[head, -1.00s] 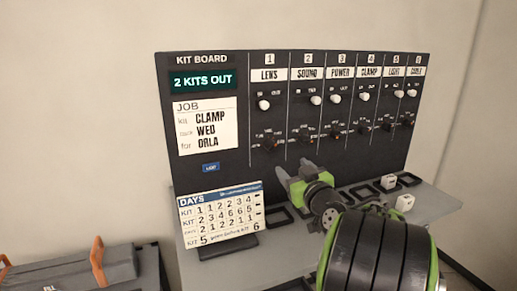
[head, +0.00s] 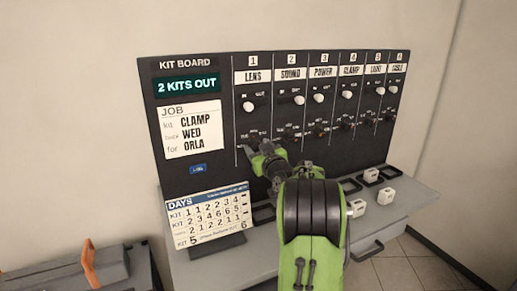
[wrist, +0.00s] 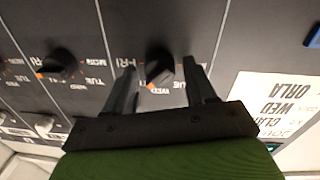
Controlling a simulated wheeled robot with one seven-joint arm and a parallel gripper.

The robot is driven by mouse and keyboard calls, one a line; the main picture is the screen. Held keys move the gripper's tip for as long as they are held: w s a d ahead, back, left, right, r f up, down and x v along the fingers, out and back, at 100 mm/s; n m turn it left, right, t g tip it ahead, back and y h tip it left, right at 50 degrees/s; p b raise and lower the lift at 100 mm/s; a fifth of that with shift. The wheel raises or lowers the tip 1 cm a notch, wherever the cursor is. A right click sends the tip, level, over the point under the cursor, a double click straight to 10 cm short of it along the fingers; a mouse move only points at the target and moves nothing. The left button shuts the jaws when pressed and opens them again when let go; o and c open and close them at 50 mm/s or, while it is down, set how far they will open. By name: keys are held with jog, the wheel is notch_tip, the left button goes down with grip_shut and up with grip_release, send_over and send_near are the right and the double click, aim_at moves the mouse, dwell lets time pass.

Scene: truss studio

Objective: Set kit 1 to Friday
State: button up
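The kit 1 day knob (wrist: 160,68) is black with an orange mark. In the wrist view, which is upside down, it sits between the two open fingers of my gripper (wrist: 163,85); contact cannot be told. Its orange mark points toward the picture's bottom, near the WED label; FRI (wrist: 125,62) is printed on its left. In the head view my gripper (head: 256,150) is at the board's kit 1 column, hiding most of this knob. The white kit 1 switch (head: 249,106) sits above it.
The kit board (head: 220,150) has similar columns to the right; the kit 2 knob (wrist: 55,65) is close by. A job card (head: 191,128) reads CLAMP, WED, ORLA. A DAYS card (head: 207,217) stands on the shelf, with white blocks (head: 356,208) at the right.

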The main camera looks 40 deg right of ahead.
jog(key=c, duration=0.8)
jog(key=shift+m, duration=0.3)
jog(key=shift+m+g+y+b, duration=0.3)
jog(key=shift+m+b, duration=0.35)
jog(key=shift+m, duration=3.35)
jog(key=o, duration=1)
jog(key=shift+s, duration=0.1)
